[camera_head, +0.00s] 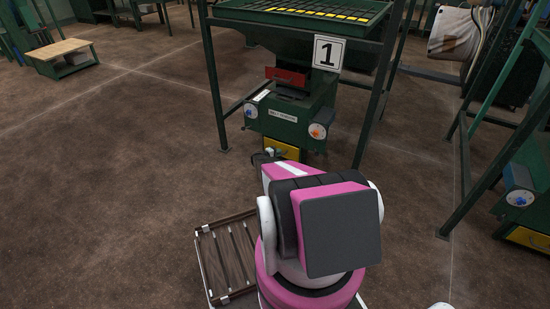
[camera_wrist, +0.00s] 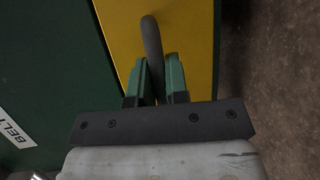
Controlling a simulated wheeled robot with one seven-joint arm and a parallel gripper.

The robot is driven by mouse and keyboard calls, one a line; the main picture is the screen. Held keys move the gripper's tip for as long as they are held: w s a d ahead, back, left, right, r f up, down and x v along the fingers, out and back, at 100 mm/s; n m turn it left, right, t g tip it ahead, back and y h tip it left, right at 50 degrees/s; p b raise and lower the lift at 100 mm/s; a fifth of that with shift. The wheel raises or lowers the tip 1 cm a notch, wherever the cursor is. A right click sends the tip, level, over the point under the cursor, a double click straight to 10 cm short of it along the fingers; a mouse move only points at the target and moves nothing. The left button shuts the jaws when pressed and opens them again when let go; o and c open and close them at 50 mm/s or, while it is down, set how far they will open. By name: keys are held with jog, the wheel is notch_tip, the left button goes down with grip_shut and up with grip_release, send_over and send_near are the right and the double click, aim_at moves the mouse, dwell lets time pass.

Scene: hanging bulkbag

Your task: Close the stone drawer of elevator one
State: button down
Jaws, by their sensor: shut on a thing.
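The green elevator one machine (camera_head: 292,112) stands ahead under the "1" sign (camera_head: 328,53). A yellow drawer (camera_head: 284,150) sits low at its front, partly covered by my arm. I take it for the stone drawer; how far out it stands is hard to tell. In the wrist view, the yellow drawer face (camera_wrist: 190,35) fills the upper middle, with a dark curved handle (camera_wrist: 151,35) on it. My gripper (camera_wrist: 157,65) has its two green fingers on either side of the handle and is shut on it. In the head view my gripper is small, beside the drawer.
Green frame legs (camera_head: 213,90) stand on both sides of the machine. Another green machine with a yellow drawer (camera_head: 528,238) is at the right.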

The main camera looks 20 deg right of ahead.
jog(key=shift+w+d, duration=0.35)
jog(key=shift+d, duration=0.05)
jog(key=shift+w, duration=0.1)
jog(key=c, duration=1.1)
grip_release()
jog(key=shift+d, duration=0.1)
jog(key=shift+c, duration=0.2)
jog(key=v, duration=1.1)
